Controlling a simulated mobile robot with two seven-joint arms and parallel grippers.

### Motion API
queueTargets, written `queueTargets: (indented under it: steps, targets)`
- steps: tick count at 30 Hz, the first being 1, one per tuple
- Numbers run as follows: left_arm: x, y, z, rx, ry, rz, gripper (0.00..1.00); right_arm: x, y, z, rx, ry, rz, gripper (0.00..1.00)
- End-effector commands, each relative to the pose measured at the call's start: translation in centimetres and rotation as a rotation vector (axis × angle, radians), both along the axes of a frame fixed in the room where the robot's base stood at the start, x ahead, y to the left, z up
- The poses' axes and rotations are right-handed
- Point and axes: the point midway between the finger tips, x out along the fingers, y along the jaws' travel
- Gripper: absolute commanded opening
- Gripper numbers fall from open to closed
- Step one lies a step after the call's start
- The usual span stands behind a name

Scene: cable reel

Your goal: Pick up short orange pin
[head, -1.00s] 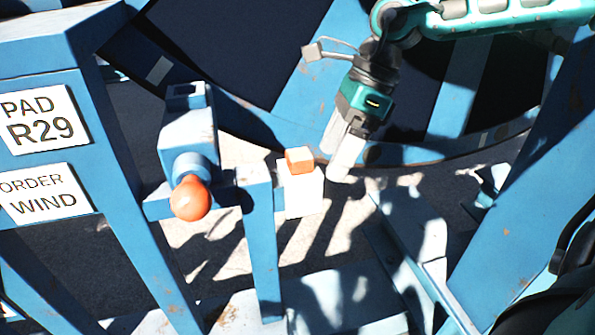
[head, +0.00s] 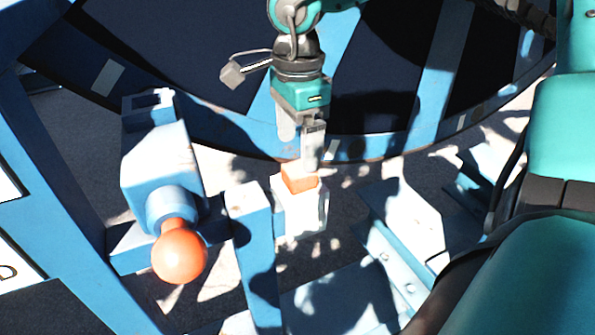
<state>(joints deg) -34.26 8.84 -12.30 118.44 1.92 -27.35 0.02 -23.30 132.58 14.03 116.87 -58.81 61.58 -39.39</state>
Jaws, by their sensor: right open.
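The short orange pin (head: 299,180) shows as a small orange block at the top of a white holder (head: 300,212), in the middle of the head view. Only its upper part shows; how far it reaches into the holder is hidden. My right gripper (head: 300,153) points down with its pale fingers apart and empty. Its fingertips are just above and behind the pin, and the nearer finger slightly overlaps the pin's top edge in the picture. I cannot tell whether it touches. My left gripper is not in the picture.
A blue fixture (head: 160,170) with a round orange knob (head: 180,252) stands left of the holder. A blue post (head: 252,240) rises close beside the holder. A large dark reel with a blue rim (head: 365,147) fills the back. Pale blue metal brackets (head: 405,215) lie to the right.

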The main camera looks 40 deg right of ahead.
Motion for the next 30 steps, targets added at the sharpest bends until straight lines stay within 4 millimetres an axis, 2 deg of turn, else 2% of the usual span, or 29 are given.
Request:
queueTargets:
  steps: [1, 8, 16, 25, 30]
  targets:
    - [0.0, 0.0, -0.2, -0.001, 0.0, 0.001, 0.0, 0.0, 0.0, -0.8, -0.001, 0.001, 0.0, 0.83]
    - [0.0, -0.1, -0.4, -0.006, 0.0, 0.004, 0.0, 0.0, -0.2, -2.5, 0.0, 0.002, -0.001, 0.83]
    - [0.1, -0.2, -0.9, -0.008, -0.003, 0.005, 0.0, 0.2, -0.6, -6.3, 0.0, 0.002, 0.001, 0.83]
    - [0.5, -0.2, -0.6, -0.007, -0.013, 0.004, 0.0, 0.3, -0.6, -6.7, 0.001, -0.001, 0.0, 0.83]
    - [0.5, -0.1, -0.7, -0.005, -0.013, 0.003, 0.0, 0.3, -0.6, -6.7, 0.001, -0.001, 0.0, 0.68]
